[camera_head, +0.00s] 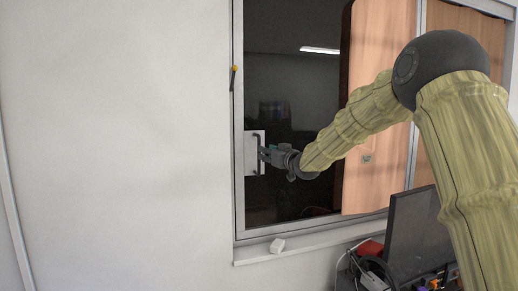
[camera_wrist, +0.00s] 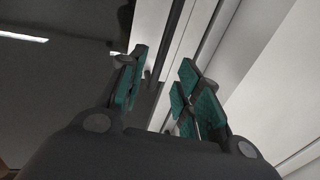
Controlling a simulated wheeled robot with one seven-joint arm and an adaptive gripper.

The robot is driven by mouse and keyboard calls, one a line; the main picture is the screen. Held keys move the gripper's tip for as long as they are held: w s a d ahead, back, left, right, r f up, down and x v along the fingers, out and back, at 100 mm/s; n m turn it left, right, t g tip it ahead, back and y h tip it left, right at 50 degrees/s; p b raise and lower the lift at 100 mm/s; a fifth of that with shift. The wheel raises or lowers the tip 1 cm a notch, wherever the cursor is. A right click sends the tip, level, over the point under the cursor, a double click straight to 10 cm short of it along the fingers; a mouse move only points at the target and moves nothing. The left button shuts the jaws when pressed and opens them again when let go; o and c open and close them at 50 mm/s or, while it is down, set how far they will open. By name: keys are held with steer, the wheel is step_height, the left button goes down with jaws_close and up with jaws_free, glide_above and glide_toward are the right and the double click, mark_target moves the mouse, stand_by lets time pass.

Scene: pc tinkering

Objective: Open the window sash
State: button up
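The window sash (camera_head: 290,90) is a dark glass pane in a pale frame, and its left edge lies against the left side of the window frame. A white plate (camera_head: 249,152) with a dark upright handle (camera_head: 257,140) sits at the sash's left edge. My gripper (camera_head: 264,153) is at the handle, coming from the right. In the wrist view my gripper (camera_wrist: 163,66) has its green-padded fingers apart. A dark bar (camera_wrist: 168,45), seemingly the handle, runs into the gap between them. I cannot tell whether either finger touches it.
A wooden-coloured panel (camera_head: 375,60) shows right of the dark glass. A monitor (camera_head: 415,235) and desk clutter stand at lower right, under my arm. The wall (camera_head: 120,130) at left is bare.

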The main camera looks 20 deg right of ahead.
steer(key=shift+p+x, duration=1.45)
steer(key=shift+x, duration=2.05)
jaws_close()
